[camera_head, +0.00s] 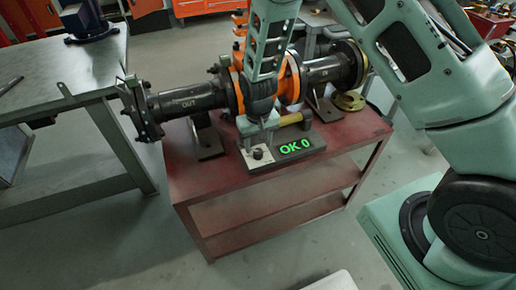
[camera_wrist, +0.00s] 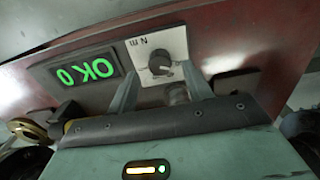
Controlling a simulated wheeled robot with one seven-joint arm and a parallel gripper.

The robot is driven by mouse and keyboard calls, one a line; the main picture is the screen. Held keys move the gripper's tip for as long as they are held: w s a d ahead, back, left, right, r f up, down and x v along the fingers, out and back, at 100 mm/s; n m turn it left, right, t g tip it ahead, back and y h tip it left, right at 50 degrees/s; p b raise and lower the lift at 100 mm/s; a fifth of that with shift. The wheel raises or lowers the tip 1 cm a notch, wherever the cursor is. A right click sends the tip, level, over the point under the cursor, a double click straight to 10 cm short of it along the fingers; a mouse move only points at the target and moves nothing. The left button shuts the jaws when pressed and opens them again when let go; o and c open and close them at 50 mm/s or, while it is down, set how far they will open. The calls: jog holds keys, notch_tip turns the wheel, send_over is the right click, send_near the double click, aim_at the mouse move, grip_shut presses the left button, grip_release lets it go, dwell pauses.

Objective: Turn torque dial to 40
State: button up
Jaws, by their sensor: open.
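The torque dial (camera_head: 257,154) is a small dark round knob on a white plate on the red bench. In the wrist view the knob (camera_wrist: 160,62) shows with "N m" lettering beside it. My gripper (camera_head: 257,139) points down just above the dial. In the wrist view its open fingers (camera_wrist: 160,70) stand one on each side of the knob, with gaps visible. Whether they are at the knob's height, I cannot tell.
A dark pipe (camera_head: 187,102) marked "OUT" and an orange-flanged valve (camera_head: 291,77) stand on the red bench (camera_head: 185,175) close behind the dial. A tool with a yellowish handle (camera_head: 291,119) lies beside the display. A grey metal table (camera_head: 55,75) stands at left.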

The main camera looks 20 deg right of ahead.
aim_at(258, 151)
jog(key=shift+f, duration=1.55)
jog(key=c, duration=1)
jog(key=shift+o, duration=0.2)
jog(key=shift+m, duration=0.3)
jog(key=m+p, duration=0.1)
jog(key=m, duration=0.3)
jog(key=shift+r, duration=0.1)
jog(key=shift+m+p, duration=0.5)
jog(key=shift+m, duration=1.6)
